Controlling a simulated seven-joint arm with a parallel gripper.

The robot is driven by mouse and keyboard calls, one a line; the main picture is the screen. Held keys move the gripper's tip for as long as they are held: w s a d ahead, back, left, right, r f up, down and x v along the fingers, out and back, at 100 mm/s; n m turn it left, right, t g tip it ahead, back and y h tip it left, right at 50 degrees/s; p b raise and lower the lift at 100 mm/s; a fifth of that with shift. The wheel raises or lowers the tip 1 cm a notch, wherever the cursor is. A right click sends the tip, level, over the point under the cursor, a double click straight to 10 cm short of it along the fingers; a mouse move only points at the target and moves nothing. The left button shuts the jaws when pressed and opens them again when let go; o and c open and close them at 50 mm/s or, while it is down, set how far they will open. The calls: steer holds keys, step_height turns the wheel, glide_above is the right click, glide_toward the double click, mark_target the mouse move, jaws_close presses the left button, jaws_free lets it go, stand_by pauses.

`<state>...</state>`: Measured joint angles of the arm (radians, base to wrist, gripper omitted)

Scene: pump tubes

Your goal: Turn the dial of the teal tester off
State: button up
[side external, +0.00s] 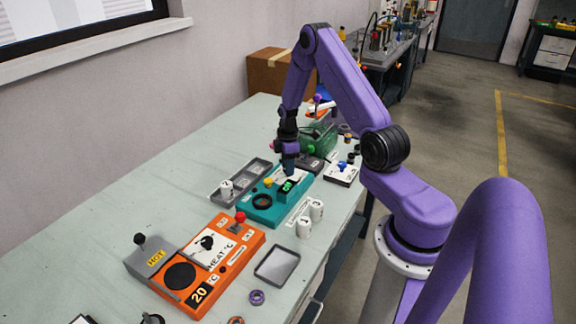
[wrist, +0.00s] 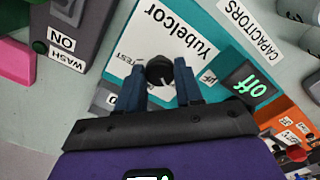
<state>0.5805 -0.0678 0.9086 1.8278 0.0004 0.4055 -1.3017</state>
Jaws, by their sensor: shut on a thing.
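The teal tester (side external: 264,212) stands on the bench in the side view, with a dark round recess, a yellow part and a small screen with green text. In the wrist view the teal tester (wrist: 222,38) has a white label plate reading "Yubelcor". Its screen (wrist: 249,86) shows "off" in green. The black dial (wrist: 159,69) sits on the plate near the word "TEST". My gripper (wrist: 160,80) is shut on the dial, one dark blue finger on each side. In the side view my gripper (side external: 289,168) points down at the tester's far end and hides the dial.
An orange heater (side external: 235,262) with a red knob stands nearer the camera. A grey tray (side external: 229,191) lies left of the tester. White cylinders (side external: 304,228) stand to its right, by a "CAPACITORS" label (wrist: 248,27). A grey device with a "WASH" label (wrist: 67,58) is close to my gripper.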

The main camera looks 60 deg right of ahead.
stand_by(0.4)
steer(key=o, duration=1)
steer(key=shift+o, duration=0.2)
step_height(320, 180, up, 18)
steer(key=shift+f, duration=0.2)
steer(key=shift+a, duration=0.1)
steer(key=s+a+r+n, duration=0.1)
steer(key=s+a+r, duration=0.1)
steer(key=a, duration=0.6)
steer(key=s+a+r, duration=0.1)
steer(key=s+a, duration=0.2)
steer(key=a, duration=0.5)
steer(key=s+a+r+n, duration=0.1)
steer(key=s+a+r, duration=0.1)
steer(key=a, duration=0.6)
steer(key=s+a, duration=0.3)
steer(key=s, duration=0.7)
steer(key=s+a+n, duration=0.1)
steer(key=s+a, duration=0.3)
steer(key=s, duration=0.6)
steer(key=shift+s+r+n, duration=0.15)
steer(key=shift+s+n, duration=0.15)
